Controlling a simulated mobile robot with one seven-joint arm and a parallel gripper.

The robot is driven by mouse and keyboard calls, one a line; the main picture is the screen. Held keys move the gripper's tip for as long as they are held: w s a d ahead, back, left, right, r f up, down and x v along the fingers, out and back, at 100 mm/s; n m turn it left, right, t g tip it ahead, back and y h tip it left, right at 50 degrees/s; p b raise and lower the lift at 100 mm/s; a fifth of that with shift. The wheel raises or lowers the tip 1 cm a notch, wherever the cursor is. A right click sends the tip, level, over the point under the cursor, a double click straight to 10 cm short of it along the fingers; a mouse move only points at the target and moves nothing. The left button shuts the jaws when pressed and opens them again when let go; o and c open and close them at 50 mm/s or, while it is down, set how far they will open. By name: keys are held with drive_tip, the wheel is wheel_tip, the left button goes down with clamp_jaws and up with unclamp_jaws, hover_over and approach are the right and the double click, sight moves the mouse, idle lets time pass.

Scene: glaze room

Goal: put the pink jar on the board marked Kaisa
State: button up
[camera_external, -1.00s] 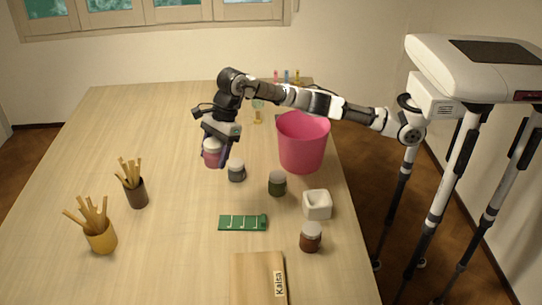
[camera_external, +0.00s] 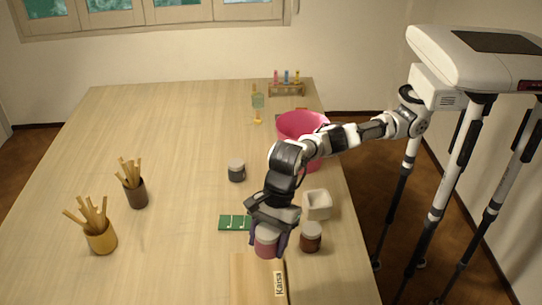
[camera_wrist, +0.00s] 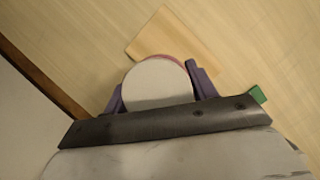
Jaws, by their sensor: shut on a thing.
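The pink jar (camera_external: 266,244) with a pale lid is held in my gripper (camera_external: 268,238), above the table near the far end of the wooden board. The board (camera_external: 248,281) lies at the front of the table and bears a label reading Kaisa (camera_external: 279,284). In the wrist view, the jar's round pale lid (camera_wrist: 157,83) sits between the two purple fingers of my gripper (camera_wrist: 160,90). The board (camera_wrist: 168,38) shows beyond it, partly covered by the jar.
A brown jar (camera_external: 311,238) stands close right of the held jar. A white square pot (camera_external: 317,203), a green card (camera_external: 232,222) and a pink bucket (camera_external: 291,124) are near my arm. A grey jar (camera_external: 236,171) stands farther back. The left holds two stick-filled cups (camera_external: 101,238).

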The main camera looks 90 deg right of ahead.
wheel_tip(320, 180, down, 15)
drive_tip(key=p, duration=0.3)
drive_tip(key=shift+p, duration=0.4)
drive_tip(key=shift+f, duration=0.15)
drive_tip(key=o, duration=1.1)
drive_tip(key=shift+o, duration=0.2)
drive_tip(key=b+v, duration=0.2)
drive_tip(key=v, duration=0.3)
drive_tip(key=shift+b, duration=0.3)
wheel_tip(320, 180, up, 7)
drive_tip(key=b, duration=0.2)
hover_over(265, 289)
drive_tip(key=s+d, duration=0.2)
drive_tip(key=d, duration=0.1)
